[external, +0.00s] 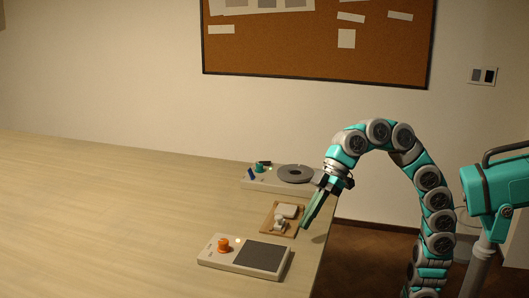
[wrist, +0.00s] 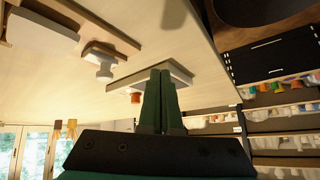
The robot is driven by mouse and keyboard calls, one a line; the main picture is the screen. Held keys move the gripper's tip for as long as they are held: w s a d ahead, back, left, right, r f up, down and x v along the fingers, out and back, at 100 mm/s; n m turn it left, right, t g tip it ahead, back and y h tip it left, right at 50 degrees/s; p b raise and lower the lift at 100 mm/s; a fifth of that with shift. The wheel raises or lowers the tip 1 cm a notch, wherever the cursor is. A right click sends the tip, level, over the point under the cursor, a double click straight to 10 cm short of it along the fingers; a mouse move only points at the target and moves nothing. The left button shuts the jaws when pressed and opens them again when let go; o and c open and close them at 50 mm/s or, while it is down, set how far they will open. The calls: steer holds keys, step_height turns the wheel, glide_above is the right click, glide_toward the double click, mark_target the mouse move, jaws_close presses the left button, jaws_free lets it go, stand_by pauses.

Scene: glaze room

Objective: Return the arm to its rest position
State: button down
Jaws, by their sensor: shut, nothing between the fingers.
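My gripper (external: 314,209) hangs at the end of my curved teal and grey arm, near the table's right edge in the external view. Its fingers point down and slightly left, and they are shut with nothing between them. In the wrist view the two dark green fingers (wrist: 160,76) lie close together. The fingertips appear beside a small wooden board with white parts (external: 283,218); I cannot tell their exact height above the table.
A light table (external: 110,210) fills the left, mostly clear. A device with an orange knob and dark pad (external: 244,256) sits near the front edge. A device with a grey disc (external: 283,178) stands behind. A corkboard (external: 318,45) hangs on the wall.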

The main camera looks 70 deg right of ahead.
steer(key=s+a+f+n+g+b, duration=0.1)
steer(key=s+a+f, duration=0.25)
steer(key=s, duration=0.25)
steer(key=s+a+f+n+g+b, duration=0.1)
steer(key=s+a+f+g, duration=0.1)
steer(key=s+a, duration=0.25)
step_height(320, 180, down, 24)
steer(key=d+f+m+g+h+b, duration=0.1)
steer(key=d+m+b, duration=0.1)
steer(key=b, duration=0.8)
steer(key=d+m+h+p, duration=0.3)
steer(key=d+m+p, duration=0.2)
steer(key=d+p, duration=0.65)
steer(key=s+d+f+m+g+h+p, duration=0.2)
steer(key=s+d+f+m+p, duration=0.1)
steer(key=s+d+p, duration=0.5)
steer(key=s+d+m, duration=0.1)
steer(key=s+d, duration=0.2)
steer(key=d, duration=0.3)
steer(key=shift+f+h, duration=0.25)
steer(key=shift+h, duration=0.15)
